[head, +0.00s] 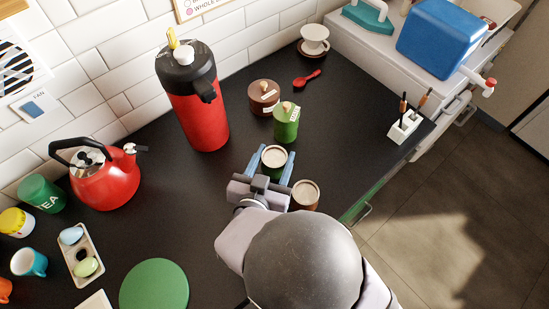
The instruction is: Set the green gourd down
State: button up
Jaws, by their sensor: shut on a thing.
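The green gourd (274,169) is a small round cup with a pale, cream-coloured top. It sits upright between the two blue fingers of my gripper (273,165), which are shut on its sides. The top of the gourd shows clearly; its lower part is partly hidden by the fingers and the gripper body. I cannot tell whether its base touches the black counter (225,215). A similar brown gourd (305,196) stands just to the right and nearer, beside my gripper.
A green canister (286,124) and brown pot (263,98) stand behind the gourd. A red flask (199,108) is left of them, a red kettle (106,180) farther left. Counter between flask and gripper is clear.

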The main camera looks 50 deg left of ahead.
aim_at(271, 169)
jog(key=shift+f, duration=0.35)
jog(key=shift+f, duration=0.2)
jog(key=o, duration=1.2)
jog(key=shift+r, duration=0.1)
jog(key=shift+r, duration=0.2)
jog(key=shift+s+d, duration=0.2)
jog(key=shift+s, duration=0.15)
jog(key=shift+b+v, duration=0.3)
jog(key=shift+v, duration=1.3)
